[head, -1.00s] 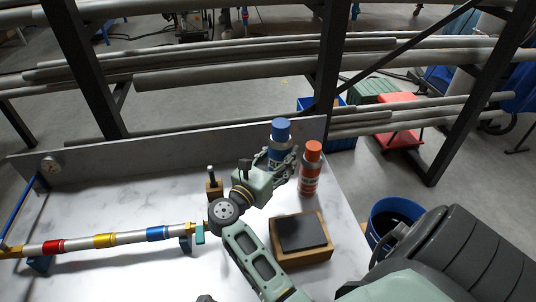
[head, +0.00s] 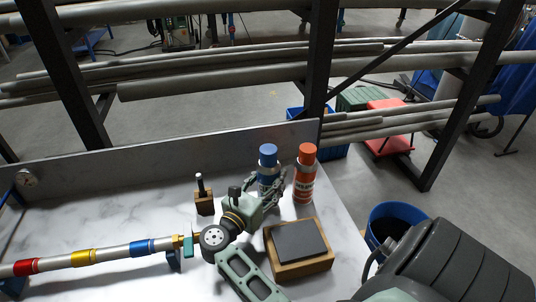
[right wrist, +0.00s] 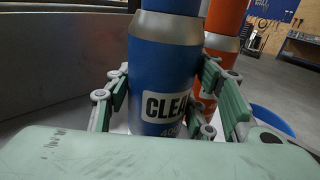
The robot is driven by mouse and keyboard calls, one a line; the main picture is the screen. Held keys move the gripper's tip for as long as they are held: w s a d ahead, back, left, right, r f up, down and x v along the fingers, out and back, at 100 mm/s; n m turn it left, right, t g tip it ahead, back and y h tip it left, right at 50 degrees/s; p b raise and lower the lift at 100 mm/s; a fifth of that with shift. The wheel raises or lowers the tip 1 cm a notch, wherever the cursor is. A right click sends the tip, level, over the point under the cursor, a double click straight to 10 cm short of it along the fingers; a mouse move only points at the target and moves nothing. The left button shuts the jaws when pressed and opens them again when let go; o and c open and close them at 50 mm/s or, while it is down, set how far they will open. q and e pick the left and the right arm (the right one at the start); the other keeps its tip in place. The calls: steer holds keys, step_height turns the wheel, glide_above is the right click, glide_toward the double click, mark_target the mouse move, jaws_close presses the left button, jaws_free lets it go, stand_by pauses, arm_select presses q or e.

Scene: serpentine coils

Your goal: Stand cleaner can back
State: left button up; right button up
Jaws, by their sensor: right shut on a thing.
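The cleaner can (head: 267,172) is blue with a blue cap and a grey shoulder. It stands upright near the back of the marble-topped table (head: 110,210). My right gripper (head: 274,186) is shut around its body from the front. In the right wrist view the can (right wrist: 164,70) sits between the green fingers, with the letters "CLEA" facing me. Its base is hidden by the gripper, so I cannot tell for certain whether it touches the table. My left gripper is not in view.
An orange can (head: 305,178) stands close on the right of the blue one. A wooden block with a dark pad (head: 300,242) lies in front. A small wooden holder (head: 204,203) is to the left. A banded pipe (head: 110,253) runs along the front left. A low back panel (head: 130,168) edges the table.

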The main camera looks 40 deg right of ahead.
steer(key=shift+f+b, duration=0.75)
stand_by(0.5)
steer(key=o, duration=1.6)
steer(key=shift+f, duration=0.1)
